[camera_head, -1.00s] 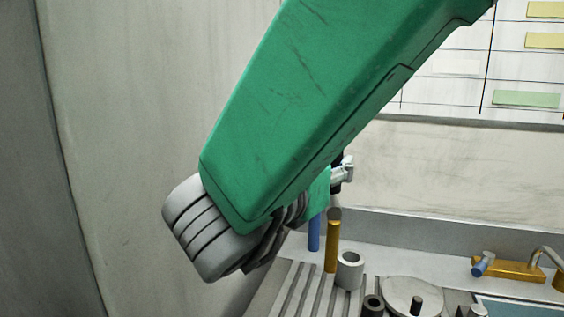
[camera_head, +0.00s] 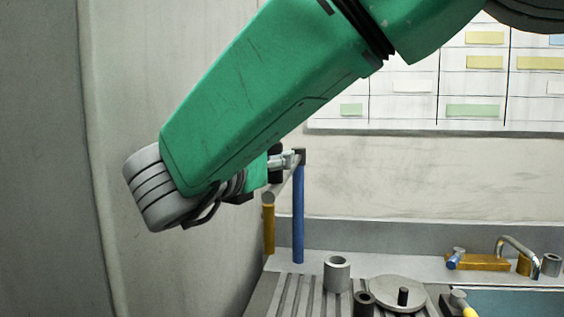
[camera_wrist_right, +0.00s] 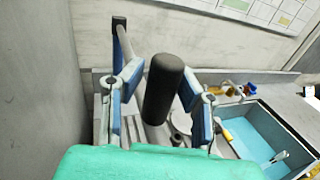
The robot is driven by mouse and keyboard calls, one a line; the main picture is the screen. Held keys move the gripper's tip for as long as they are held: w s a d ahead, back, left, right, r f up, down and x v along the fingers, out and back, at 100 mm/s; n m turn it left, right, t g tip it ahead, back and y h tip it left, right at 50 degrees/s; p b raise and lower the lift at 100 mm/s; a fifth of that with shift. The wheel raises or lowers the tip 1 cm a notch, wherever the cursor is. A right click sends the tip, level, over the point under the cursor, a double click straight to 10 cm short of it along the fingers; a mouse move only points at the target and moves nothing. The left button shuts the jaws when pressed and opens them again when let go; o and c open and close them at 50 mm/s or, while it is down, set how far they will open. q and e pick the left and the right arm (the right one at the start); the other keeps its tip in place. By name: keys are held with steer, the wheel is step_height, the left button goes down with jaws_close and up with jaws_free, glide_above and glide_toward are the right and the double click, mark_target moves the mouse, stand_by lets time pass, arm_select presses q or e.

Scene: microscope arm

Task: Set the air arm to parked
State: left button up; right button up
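The air arm has a blue post (camera_head: 298,212), a grey bar (camera_head: 285,178) at its top and a gold tube (camera_head: 268,228) hanging at the bar's near end, left of the post. A black upright handle (camera_wrist_right: 163,92) sits between my right gripper's fingers (camera_wrist_right: 162,80) in the wrist view and fills the gap between their blue pads, so the gripper looks shut on it. The post's dark cap (camera_wrist_right: 118,20) shows beyond. In the head view my right gripper (camera_head: 287,160) is partly hidden by my green forearm. My left gripper is not in view.
A grey cup (camera_head: 337,273) and a round disc (camera_head: 397,293) stand right of the post on the bench. Further right are a gold block (camera_head: 478,262) and a blue basin (camera_wrist_right: 265,140). A wall stands close on the left; a chart (camera_head: 430,95) hangs behind.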

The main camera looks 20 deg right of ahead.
steer(key=shift+o, duration=0.3)
steer(key=shift+w+a, duration=0.15)
steer(key=shift+a, duration=0.4)
steer(key=shift+w+a, duration=0.15)
steer(key=shift+a, duration=0.35)
steer(key=shift+s+d+f, duration=0.1)
steer(key=shift+s+d, duration=0.05)
steer(key=shift+d, duration=0.75)
steer(key=v, duration=1.1)
steer(key=shift+s+a, duration=0.3)
